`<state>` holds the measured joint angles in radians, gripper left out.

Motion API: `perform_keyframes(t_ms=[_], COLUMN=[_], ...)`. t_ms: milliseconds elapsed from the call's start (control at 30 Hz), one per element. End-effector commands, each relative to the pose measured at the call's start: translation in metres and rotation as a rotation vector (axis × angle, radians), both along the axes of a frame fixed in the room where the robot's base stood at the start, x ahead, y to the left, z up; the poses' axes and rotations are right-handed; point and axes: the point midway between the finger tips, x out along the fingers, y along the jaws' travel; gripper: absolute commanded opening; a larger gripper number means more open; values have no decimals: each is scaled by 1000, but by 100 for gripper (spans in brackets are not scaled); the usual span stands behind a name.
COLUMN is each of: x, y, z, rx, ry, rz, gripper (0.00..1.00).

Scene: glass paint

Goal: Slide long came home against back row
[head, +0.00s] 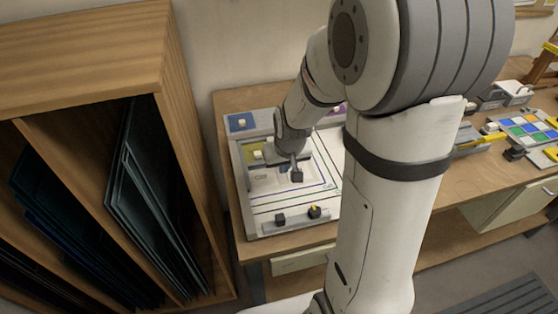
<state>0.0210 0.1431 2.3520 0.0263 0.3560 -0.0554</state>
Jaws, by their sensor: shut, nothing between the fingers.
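A white work board (264,231) lies on the wooden bench, partly hidden behind my arm. A blue pane (237,126) with a pale knob is at its back left, and a purple pane (336,111) is at its back right. An olive-yellow pane (250,146) sits in front of the blue one. My gripper (294,160) points down over the middle of the board, shut. A small dark block (297,177) is just below its fingertips; whether they touch is unclear. The long came cannot be told apart from the thin lines here.
A grey strip at the board's front holds two dark knobs (280,220), one marked yellow (315,211). A wooden rack (178,130) of dark glass sheets stands close on the left. A tray of coloured squares (526,128) and other tools crowd the bench at right.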

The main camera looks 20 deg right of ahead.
Motion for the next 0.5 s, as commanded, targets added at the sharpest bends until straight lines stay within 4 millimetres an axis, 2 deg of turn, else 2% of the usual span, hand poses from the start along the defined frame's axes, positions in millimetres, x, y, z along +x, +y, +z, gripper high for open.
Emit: perform_keyframes(t_ms=[233,500], x=[11,45], y=[0,0], z=[-40,-38], rx=[0,-1], ry=[4,-1], rz=[0,0], gripper=[0,0])
